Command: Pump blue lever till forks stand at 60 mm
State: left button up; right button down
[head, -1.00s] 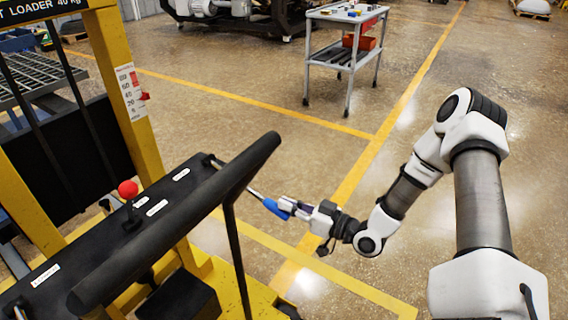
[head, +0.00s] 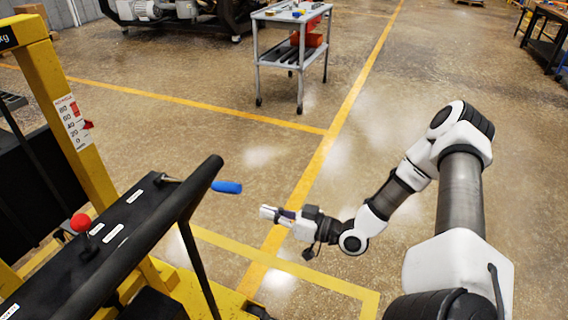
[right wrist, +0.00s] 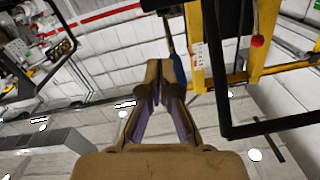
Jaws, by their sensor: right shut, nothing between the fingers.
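The blue lever grip (head: 227,187) sticks out to the right of the lift loader's black console, nearly level. The push bar hides part of its rod. My right gripper (head: 265,212) is shut and empty, to the right of and a little below the grip in the picture, with a gap between. In the right wrist view the shut fingertips (right wrist: 154,72) show beside the blue grip (right wrist: 178,70). The height scale (head: 70,122) on the yellow mast has a red pointer (head: 88,124) near its middle; the exact reading is too small to tell. The forks are not visible. My left gripper is not in view.
The black push bar (head: 150,235) runs along the near side of the console. A red knob (head: 80,222) stands on the console. A grey cart (head: 292,20) with tools is farther back. The floor right of the loader is open, with yellow lines.

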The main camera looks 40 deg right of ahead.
pick_arm(q)
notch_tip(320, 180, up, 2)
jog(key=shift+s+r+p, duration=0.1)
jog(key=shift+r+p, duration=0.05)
jog(key=shift+p, duration=0.5)
pick_arm(e)
jog(key=v, duration=0.3)
jog(key=shift+s+r, duration=0.15)
jog(key=shift+s, duration=0.15)
jog(key=shift+n, duration=0.3)
